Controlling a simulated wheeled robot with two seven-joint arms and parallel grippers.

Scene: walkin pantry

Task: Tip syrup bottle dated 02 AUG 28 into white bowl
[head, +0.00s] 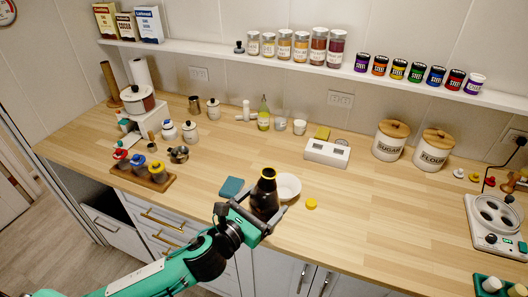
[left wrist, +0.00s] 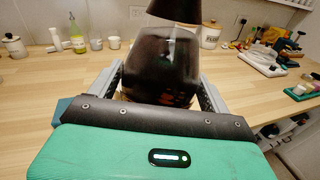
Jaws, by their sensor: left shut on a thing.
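A dark brown syrup bottle (head: 266,194) with a yellow ring at its open mouth is held roughly upright near the counter's front edge. My left gripper (head: 264,215) is shut around its body. In the left wrist view the dark bottle (left wrist: 160,65) fills the space between the fingers (left wrist: 160,88). No date can be read on it. The white bowl (head: 288,187) stands on the counter just behind and right of the bottle, partly hidden by it. A yellow cap (head: 311,203) lies to the right of the bowl. My right gripper is not in view.
A blue cloth or sponge (head: 231,187) lies left of the bottle. A white box-like device (head: 327,153) stands behind the bowl. Sugar (head: 390,140) and flour (head: 433,149) canisters stand farther right. The wood counter (head: 385,205) right of the cap is clear.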

